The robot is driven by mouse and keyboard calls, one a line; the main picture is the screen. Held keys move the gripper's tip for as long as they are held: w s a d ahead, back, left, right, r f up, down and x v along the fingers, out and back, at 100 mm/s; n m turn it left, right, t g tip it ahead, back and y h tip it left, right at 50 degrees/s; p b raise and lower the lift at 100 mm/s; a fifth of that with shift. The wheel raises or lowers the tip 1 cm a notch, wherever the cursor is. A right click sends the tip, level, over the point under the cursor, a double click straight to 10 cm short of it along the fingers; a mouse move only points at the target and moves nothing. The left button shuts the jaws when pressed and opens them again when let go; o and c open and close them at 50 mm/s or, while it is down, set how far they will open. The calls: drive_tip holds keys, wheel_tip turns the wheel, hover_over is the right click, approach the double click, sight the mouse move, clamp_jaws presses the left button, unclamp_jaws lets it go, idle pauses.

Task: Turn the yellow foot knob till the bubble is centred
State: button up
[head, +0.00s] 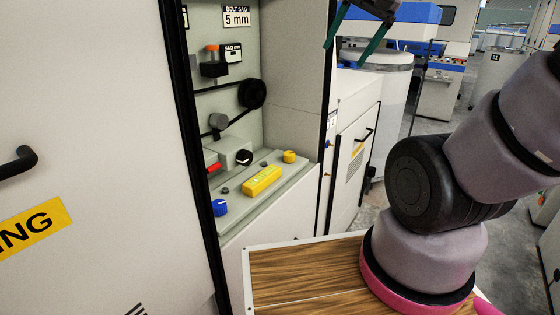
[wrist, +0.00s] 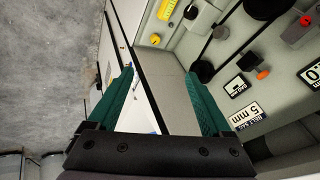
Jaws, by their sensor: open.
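The yellow foot knob (head: 289,156) is a small round knob at the back right of a grey ledge inside the open cabinet. It also shows in the wrist view (wrist: 155,39), beyond my fingertips. A yellow level block (head: 262,180) lies on the ledge between this knob and a blue knob (head: 220,207). The level is partly in the wrist view (wrist: 166,15). Its bubble is too small to make out. My gripper (head: 346,54) is open and empty, high and to the right of the cabinet opening, apart from the knob. Its teal fingers (wrist: 159,73) show in the wrist view.
A black pulley (head: 252,94), belt and a small orange-topped knob (head: 211,48) are on the cabinet's back wall above the ledge. A white door (head: 90,120) stands at the left. A wood-topped surface (head: 300,275) is in front. The air above the ledge's right end looks clear.

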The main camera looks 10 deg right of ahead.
drive_tip(key=w+f+m+g, duration=0.2)
drive_tip(key=w+f+m, duration=0.1)
drive_tip(key=w, duration=0.7)
drive_tip(key=m+g+h, duration=0.2)
drive_tip(key=m+g, duration=0.2)
drive_tip(key=m, duration=0.5)
hover_over(289, 153)
wheel_tip(289, 153, down, 24)
wheel_tip(289, 153, down, 12)
drive_tip(key=shift+s+r, duration=0.1)
drive_tip(key=shift+r, duration=0.1)
clamp_jaws()
drive_tip(key=shift+n, duration=0.4)
